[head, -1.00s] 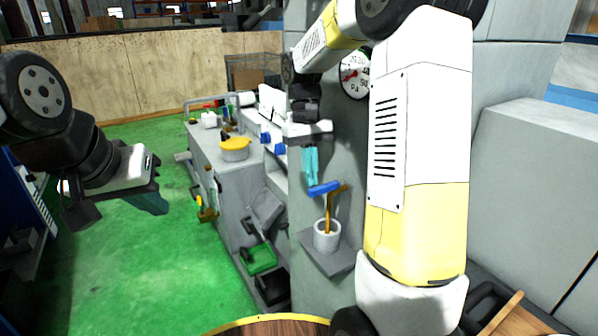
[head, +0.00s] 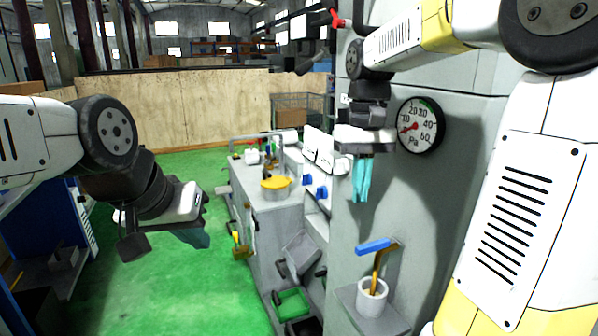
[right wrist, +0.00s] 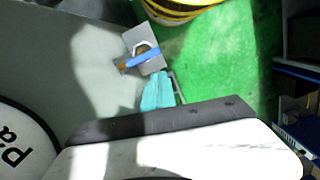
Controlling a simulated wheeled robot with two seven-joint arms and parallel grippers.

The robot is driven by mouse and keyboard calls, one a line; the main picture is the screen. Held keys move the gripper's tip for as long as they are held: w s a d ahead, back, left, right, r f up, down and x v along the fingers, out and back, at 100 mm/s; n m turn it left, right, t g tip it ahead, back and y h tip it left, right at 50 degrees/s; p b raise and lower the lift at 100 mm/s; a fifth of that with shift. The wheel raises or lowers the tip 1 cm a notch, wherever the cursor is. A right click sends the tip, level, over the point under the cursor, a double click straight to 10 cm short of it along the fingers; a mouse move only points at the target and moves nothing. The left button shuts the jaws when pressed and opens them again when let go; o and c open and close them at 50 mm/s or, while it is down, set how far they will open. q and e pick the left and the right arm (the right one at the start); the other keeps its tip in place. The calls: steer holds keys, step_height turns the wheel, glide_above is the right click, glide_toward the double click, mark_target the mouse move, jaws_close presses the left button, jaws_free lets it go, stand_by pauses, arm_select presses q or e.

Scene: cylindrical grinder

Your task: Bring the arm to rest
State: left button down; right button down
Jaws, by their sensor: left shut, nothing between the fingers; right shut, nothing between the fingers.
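My right gripper (head: 362,180) has teal fingers that point down and are shut with nothing between them. It hangs in front of the grey machine wall, left of the round gauge (head: 420,126) and above a blue-handled tool (head: 374,245) standing in a white cup (head: 372,298). In the right wrist view its teal fingers (right wrist: 158,90) show close together, apart from the blue-handled tool. My left gripper (head: 195,237) is at the left over the green floor, its fingers shut, empty and partly hidden by its own body.
The grey cylindrical grinder (head: 275,215) stands at centre with a yellow-lidded pot (head: 275,187) on top. A small shelf (head: 395,322) holds the cup. A blue cabinet (head: 75,225) is at the left. A plywood wall (head: 190,105) closes the back. Green floor (head: 170,290) is open between.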

steer(key=s+a+f+m+t+y, duration=0.1)
steer(key=s+f+t+y, duration=0.1)
steer(key=s+t, duration=0.5)
steer(key=shift+s+a+f, duration=0.2)
steer(key=shift+s+f, duration=0.15)
steer(key=shift+s, duration=1.8)
